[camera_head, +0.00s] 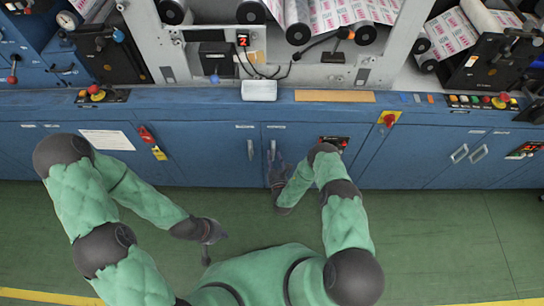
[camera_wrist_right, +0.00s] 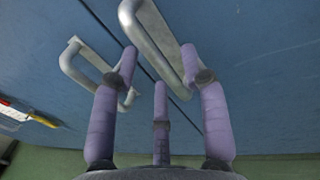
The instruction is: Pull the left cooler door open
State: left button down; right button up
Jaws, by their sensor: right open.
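Two blue cabinet doors meet at a seam in the head view, the left door (camera_head: 212,160) and the right door (camera_head: 300,150). Both look closed. The left door's grey upright handle (camera_head: 250,150) also shows in the right wrist view (camera_wrist_right: 72,68). The right door's handle (camera_head: 273,147) looks nearer in the wrist view (camera_wrist_right: 150,32). My right gripper (camera_head: 275,163) is open at this right-hand handle, which runs between its outer purple fingers (camera_wrist_right: 160,55); contact is unclear. My left gripper (camera_head: 212,240) hangs over the floor, away from the doors; its opening is unclear.
The green floor (camera_head: 440,235) before the cabinet is clear.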

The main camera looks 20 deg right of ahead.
jog(key=shift+w, duration=0.8)
jog(key=shift+c, duration=0.3)
grip_shut()
jog(key=shift+d, duration=0.1)
